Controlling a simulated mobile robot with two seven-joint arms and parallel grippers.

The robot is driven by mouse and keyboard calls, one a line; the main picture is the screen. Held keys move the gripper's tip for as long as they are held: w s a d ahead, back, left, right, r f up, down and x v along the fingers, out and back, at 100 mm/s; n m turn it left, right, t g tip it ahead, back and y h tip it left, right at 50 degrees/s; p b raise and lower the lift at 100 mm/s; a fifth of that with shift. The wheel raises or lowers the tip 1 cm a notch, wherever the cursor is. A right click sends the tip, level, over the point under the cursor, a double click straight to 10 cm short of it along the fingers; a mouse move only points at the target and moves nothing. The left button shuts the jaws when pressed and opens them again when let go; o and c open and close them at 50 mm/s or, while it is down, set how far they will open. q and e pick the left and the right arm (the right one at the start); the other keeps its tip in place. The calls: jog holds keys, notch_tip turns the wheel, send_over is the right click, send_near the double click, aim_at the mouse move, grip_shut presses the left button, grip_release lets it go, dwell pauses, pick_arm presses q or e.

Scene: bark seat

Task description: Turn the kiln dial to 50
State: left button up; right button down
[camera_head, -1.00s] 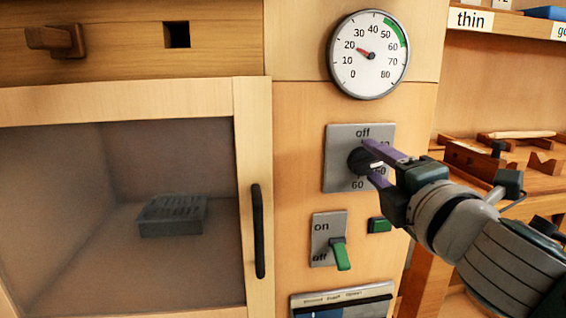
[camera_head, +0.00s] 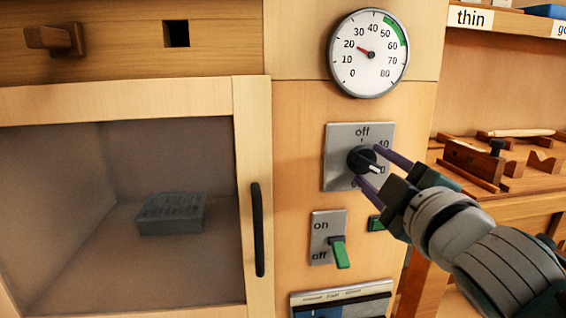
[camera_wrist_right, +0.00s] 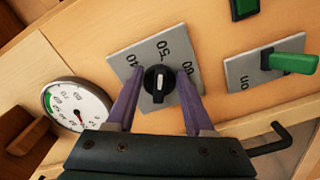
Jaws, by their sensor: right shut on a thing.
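The kiln dial (camera_head: 358,160) is a black round knob on a grey plate (camera_head: 335,137) marked off, 40 and 60, with another number partly hidden. Its white mark points right and slightly down, toward the partly hidden number. In the right wrist view the knob (camera_wrist_right: 158,83) sits between my fingers, and 40 and 50 show on the plate. My right gripper (camera_head: 372,165) has its purple fingers on either side of the knob, shut on it. My left gripper is not in view.
A round gauge (camera_head: 369,70) above has its needle just above 20. A green-handled switch (camera_head: 340,252) and green button (camera_head: 376,223) sit below the dial. The kiln door (camera_head: 255,150) with black handle (camera_head: 258,230) is shut, with a grey block (camera_head: 172,214) behind its glass. Shelves stand right.

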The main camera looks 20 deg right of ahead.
dwell(0.3)
jog(key=shift+c, duration=1.4)
grip_release()
jog(key=v, duration=1)
jog(key=shift+p, duration=0.4)
jog(key=shift+d, duration=0.1)
